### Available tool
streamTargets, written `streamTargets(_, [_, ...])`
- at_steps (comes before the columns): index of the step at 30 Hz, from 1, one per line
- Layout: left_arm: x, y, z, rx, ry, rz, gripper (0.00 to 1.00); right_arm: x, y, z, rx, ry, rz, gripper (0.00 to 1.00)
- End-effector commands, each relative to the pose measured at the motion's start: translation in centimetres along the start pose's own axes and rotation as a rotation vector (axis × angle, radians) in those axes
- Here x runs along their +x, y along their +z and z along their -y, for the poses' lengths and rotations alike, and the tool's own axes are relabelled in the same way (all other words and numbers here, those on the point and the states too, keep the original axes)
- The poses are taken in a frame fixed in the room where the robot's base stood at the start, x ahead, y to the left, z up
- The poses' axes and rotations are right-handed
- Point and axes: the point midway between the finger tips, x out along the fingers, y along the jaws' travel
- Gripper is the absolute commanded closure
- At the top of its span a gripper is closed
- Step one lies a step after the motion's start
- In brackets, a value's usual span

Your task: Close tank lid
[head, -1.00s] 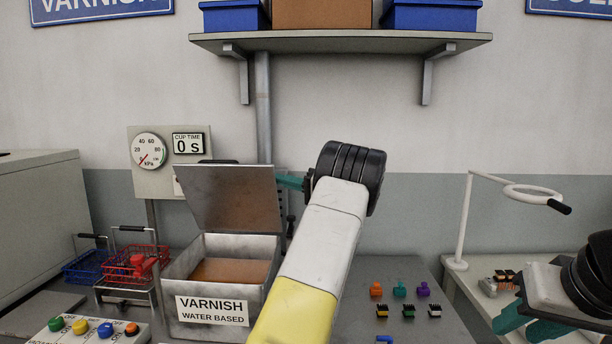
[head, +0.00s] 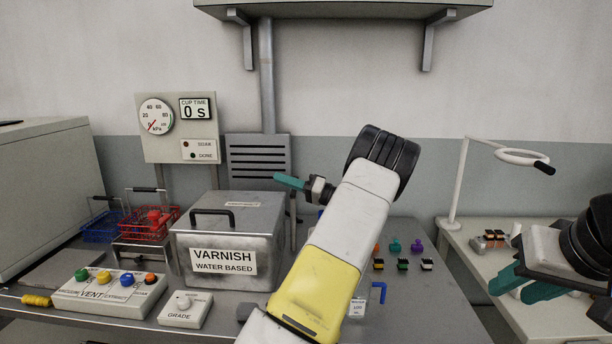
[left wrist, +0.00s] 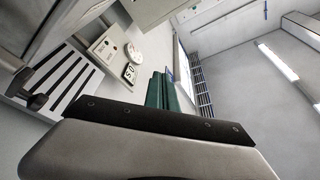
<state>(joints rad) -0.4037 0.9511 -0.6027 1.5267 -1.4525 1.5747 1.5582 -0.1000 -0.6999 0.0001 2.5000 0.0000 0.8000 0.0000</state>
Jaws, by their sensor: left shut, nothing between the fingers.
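The metal varnish tank (head: 190,255) stands on the bench left of centre in the head view. Its lid (head: 235,203), with a black handle, lies flat over the top. My left gripper (head: 279,179) is shut and empty, just right of the lid's back right corner and above it, apart from it as far as I can see. Its teal fingers also show in the left wrist view (left wrist: 168,92). My right gripper (head: 523,285) is at the right edge with its two fingers apart and nothing visible between them.
A button box (head: 108,292) and grade dial box (head: 185,310) lie in front of the tank. A red basket (head: 150,224) stands left of it. A gauge panel (head: 178,152) stands behind. Small coloured connectors (head: 403,264) lie right of my left arm.

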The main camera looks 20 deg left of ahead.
Motion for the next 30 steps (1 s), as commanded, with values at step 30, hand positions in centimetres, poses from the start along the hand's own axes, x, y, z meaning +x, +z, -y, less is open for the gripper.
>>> streamTargets(30, [-4.7, -3.7, 0.8, 0.001, -0.001, -0.001, 1.00, 0.0, 0.0, 0.0, 0.000, 0.000, 0.001, 0.66])
